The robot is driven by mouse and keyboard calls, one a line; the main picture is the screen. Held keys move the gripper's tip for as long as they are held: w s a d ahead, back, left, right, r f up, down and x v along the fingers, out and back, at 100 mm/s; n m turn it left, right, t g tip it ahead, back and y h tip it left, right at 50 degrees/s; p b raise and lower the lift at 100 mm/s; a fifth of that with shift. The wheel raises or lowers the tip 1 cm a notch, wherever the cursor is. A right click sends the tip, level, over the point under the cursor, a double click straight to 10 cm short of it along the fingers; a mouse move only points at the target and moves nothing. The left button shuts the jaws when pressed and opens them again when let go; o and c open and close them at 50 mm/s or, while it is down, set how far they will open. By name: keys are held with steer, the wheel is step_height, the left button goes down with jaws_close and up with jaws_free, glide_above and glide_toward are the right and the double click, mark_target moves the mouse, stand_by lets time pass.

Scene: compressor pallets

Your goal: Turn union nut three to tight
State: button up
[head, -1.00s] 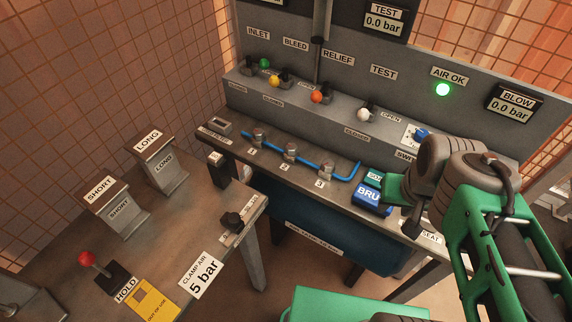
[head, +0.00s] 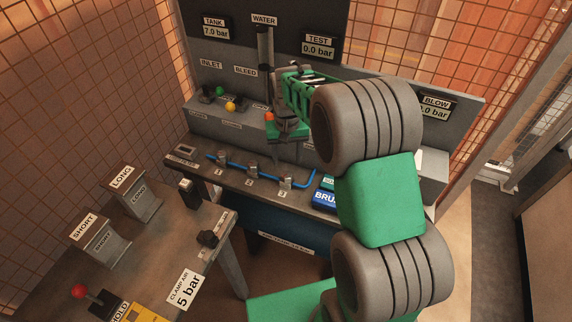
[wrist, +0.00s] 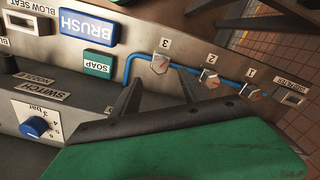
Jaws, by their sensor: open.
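Union nut three (head: 286,183) is a metal hex nut at the right end of a blue pipe (head: 235,168) on the bench, by the label 3. In the wrist view nut three (wrist: 160,64) shows just past the fingertips of my gripper (wrist: 157,75), with a pale face and a reddish mark. My gripper is open and empty, with its two dark fingers spread. In the head view my gripper (head: 288,135) hangs above and behind the nut row, apart from it, and its fingertips are hard to make out. Nuts two (head: 252,169) and one (head: 223,159) sit to the left.
The blue BRUSH block (wrist: 87,28) and green SOAP block (wrist: 98,64) lie close beside nut three. A blue switch knob (wrist: 34,127) is nearby. Valve knobs, green (head: 220,91) and yellow (head: 230,106), stand on the ledge behind. A mesh fence surrounds the bench.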

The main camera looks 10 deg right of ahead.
mark_target(287, 174)
step_height(287, 174, down, 8)
steer(key=shift+r+p, duration=0.25)
steer(key=shift+p, duration=0.4)
steer(key=shift+c, duration=0.3)
jaws_close()
